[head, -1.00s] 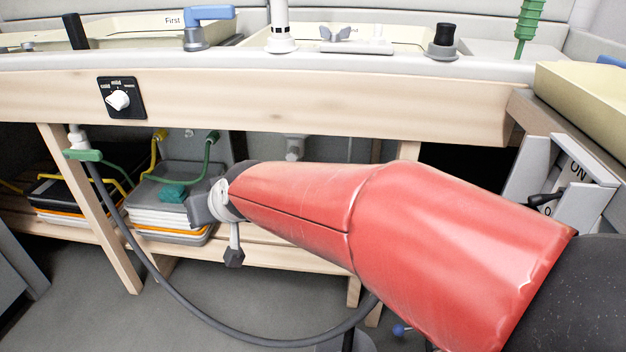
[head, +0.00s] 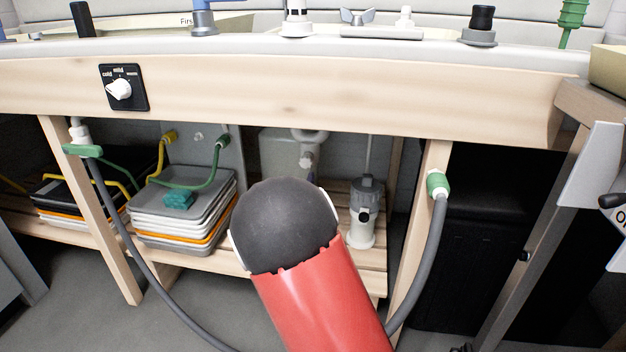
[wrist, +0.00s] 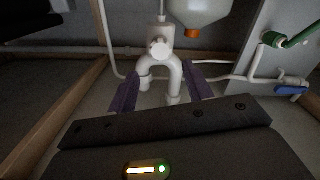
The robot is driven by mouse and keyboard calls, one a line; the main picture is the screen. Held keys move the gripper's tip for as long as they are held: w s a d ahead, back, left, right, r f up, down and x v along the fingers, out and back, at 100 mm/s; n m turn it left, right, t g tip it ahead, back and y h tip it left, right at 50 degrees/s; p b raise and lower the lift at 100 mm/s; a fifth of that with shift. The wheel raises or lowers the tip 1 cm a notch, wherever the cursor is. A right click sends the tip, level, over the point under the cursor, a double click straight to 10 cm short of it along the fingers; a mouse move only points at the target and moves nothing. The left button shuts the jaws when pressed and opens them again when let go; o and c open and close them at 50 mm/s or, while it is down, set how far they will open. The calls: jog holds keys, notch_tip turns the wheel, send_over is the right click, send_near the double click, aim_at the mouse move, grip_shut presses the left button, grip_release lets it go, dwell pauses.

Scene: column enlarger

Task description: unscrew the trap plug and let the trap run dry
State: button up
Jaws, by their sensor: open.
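The white U-shaped trap shows in the wrist view (wrist: 174,66), where it appears as an arch between my fingers. A round white plug (wrist: 159,48) sits at its bend, just past the fingertips. My gripper (wrist: 161,73) is open, its two dark fingers on either side of the trap, with no clear contact. In the head view the trap (head: 311,136) hangs under the sink front, with a pale fitting (head: 307,160) below its bend. I see no water at the plug.
A grey and white canister (head: 364,213) stands on the slatted shelf right of the trap. Stacked trays (head: 180,222) are to the left. A grey hose (head: 428,250) loops across the front. A wooden leg (head: 420,210) stands to the right. The wrist view shows an orange-capped bottle (wrist: 203,12).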

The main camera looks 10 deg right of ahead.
jog(key=x, duration=0.7)
jog(key=shift+w, duration=0.25)
jog(key=shift+w+d, duration=0.15)
dwell(0.3)
